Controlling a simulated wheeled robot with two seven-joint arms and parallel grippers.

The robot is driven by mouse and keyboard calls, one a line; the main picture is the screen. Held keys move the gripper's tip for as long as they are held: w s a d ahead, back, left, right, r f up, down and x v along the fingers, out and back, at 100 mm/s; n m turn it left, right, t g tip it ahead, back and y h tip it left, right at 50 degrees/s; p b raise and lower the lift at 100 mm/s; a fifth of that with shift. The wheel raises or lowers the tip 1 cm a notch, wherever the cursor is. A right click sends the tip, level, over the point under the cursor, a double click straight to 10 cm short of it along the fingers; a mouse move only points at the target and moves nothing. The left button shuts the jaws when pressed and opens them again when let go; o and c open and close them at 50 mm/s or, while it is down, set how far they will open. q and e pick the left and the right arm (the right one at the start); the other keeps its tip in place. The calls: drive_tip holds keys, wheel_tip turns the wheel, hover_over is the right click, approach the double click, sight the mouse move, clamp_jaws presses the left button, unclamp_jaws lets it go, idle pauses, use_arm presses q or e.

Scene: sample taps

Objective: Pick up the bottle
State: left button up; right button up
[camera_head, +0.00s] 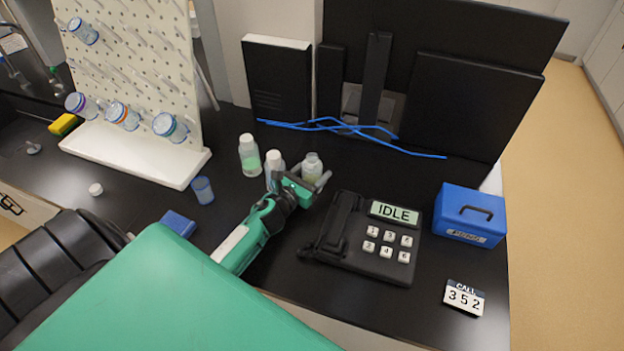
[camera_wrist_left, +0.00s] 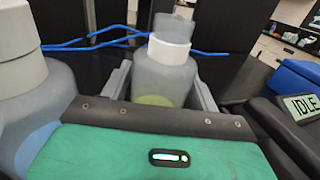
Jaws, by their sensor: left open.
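Three small translucent bottles stand on the black bench. The right one (camera_head: 312,168) has a pale neck. The middle one (camera_head: 274,160) and the left one (camera_head: 249,158) have white caps; the left one shows a green band. My left gripper (camera_head: 306,183) is open at the right bottle. In the left wrist view this bottle (camera_wrist_left: 163,78) stands upright between the two fingers (camera_wrist_left: 163,88), with a white collar and yellowish contents low down. I cannot tell whether the fingers touch it. The middle bottle (camera_wrist_left: 25,95) is close on the left there. My right gripper is not in view.
A black phone (camera_head: 372,240) reading IDLE stands close right of the gripper, with a blue box (camera_head: 470,215) and a 352 card (camera_head: 464,297) beyond. Blue cable (camera_head: 330,125) and dark monitors (camera_head: 470,105) are behind. A white pegboard (camera_head: 135,75) and blue cup (camera_head: 203,190) are left.

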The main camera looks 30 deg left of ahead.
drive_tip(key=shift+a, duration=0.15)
use_arm(q)
drive_tip(key=shift+c, duration=1.3)
drive_tip(key=c, duration=0.5)
drive_tip(key=shift+o, duration=0.2)
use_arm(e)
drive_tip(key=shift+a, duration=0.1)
use_arm(q)
drive_tip(key=shift+r, duration=0.1)
